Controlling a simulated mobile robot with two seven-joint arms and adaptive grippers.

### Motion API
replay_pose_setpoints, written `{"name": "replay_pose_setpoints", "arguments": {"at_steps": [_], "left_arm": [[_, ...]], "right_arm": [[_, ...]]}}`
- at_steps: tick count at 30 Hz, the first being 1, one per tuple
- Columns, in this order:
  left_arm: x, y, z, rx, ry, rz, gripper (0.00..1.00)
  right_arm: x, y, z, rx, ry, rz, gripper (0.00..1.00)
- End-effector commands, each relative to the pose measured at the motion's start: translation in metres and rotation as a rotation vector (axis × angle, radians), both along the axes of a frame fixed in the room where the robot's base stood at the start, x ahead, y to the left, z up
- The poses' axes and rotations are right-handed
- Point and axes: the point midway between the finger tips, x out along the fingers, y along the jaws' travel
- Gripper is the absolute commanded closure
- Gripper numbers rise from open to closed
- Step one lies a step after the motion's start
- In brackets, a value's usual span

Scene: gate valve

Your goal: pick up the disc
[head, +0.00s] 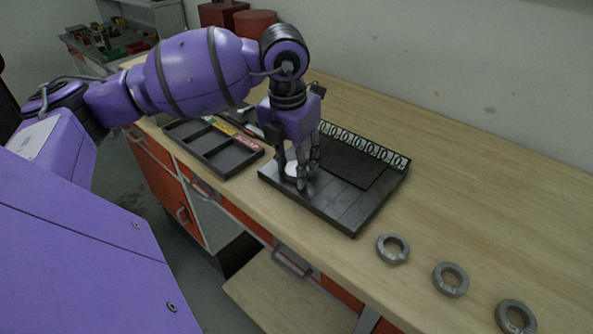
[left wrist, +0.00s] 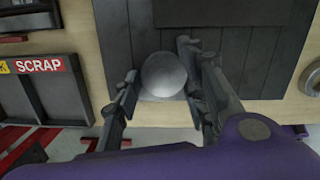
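The disc (head: 291,168) is pale, round and small. It lies on the dark slatted board (head: 343,213) near its front left part. In the left wrist view the disc (left wrist: 163,75) looks smooth and silvery grey. My left gripper (head: 300,178) points down over the board with its fingers around the disc. In the left wrist view the left gripper (left wrist: 160,78) is open, with fingers on both sides of the disc. A narrow gap shows at the left finger; contact on the right side is unclear. My right gripper is not in view.
A dark compartment tray (head: 228,160) with coloured labels stands left of the board; one label (left wrist: 42,65) reads SCRAP. A numbered strip (head: 362,145) edges the board's back. Three grey metal rings (head: 450,279) lie at the right. Bare wood (head: 460,200) lies behind them.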

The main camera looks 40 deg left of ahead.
Motion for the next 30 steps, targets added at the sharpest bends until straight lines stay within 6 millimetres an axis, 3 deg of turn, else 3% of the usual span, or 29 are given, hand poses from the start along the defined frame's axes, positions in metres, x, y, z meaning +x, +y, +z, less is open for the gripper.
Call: {"name": "replay_pose_setpoints", "arguments": {"at_steps": [1,8,20,25,30], "left_arm": [[0.0,0.0,0.0,0.001,0.0,0.0,0.72],[0.0,0.0,0.0,0.001,0.0,0.0,1.0],[0.001,0.0,0.009,0.002,-0.005,0.0,1.0],[0.002,0.0,0.032,0.001,-0.006,0.0,1.0],[-0.027,-0.004,0.065,0.006,-0.004,-0.001,1.0]], "right_arm": [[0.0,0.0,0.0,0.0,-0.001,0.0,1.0],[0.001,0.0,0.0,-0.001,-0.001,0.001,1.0],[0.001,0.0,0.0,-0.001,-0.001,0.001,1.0],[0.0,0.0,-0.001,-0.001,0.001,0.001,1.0],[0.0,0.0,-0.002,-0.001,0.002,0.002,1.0]]}}
